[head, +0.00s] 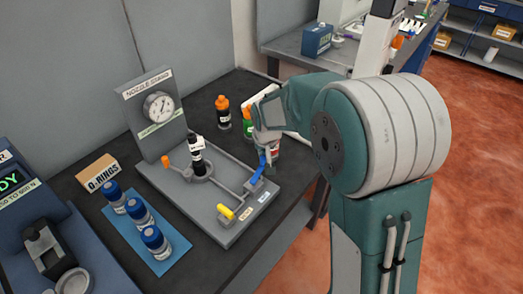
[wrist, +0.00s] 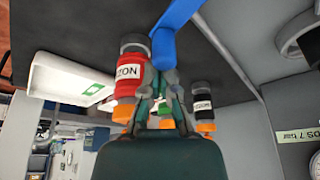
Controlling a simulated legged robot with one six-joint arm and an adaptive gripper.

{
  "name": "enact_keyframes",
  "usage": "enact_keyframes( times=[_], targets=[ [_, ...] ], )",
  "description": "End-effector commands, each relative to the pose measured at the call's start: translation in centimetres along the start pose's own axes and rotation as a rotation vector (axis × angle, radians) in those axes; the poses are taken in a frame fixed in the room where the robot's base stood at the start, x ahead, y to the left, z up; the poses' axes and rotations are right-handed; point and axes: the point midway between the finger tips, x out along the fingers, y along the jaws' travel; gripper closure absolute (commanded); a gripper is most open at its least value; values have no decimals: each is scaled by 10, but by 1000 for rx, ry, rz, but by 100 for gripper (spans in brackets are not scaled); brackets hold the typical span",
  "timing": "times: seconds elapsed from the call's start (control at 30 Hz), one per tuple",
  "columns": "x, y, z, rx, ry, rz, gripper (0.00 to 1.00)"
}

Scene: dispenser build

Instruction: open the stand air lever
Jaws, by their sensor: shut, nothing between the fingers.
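The nozzle stand (head: 233,232) is a grey base plate with a gauge panel at its back. A blue lever (head: 257,174) stands up at its right side, a yellow lever (head: 226,211) lies at the front, and a small orange handle (head: 166,160) is at the left. The lever labels are too small to read. My gripper (head: 264,151) is shut and empty at the upper end of the blue lever. In the wrist view the blue lever (wrist: 174,28) comes down to my closed fingertips (wrist: 163,62). I cannot tell whether they touch.
A black bottle (head: 197,160) stands in the stand's round holder. Bottles with orange caps (head: 222,112) and a red bottle (wrist: 128,78) are close around my gripper. Blue-capped jars (head: 139,212) stand on a blue mat at the left. An O-rings box (head: 98,173) is behind them.

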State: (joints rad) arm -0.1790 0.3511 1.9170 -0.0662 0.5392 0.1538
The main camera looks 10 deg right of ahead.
Motion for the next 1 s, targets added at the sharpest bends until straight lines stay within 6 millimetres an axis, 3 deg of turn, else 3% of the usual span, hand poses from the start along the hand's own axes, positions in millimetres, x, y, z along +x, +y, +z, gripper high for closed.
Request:
enact_keyframes(
  times=[0.2, 1.0],
  targets=[
    [-4, 18, 13, 2, -1, 0, 100],
    [-2, 3, 5, -1, 0, 0, 100]
  ],
)
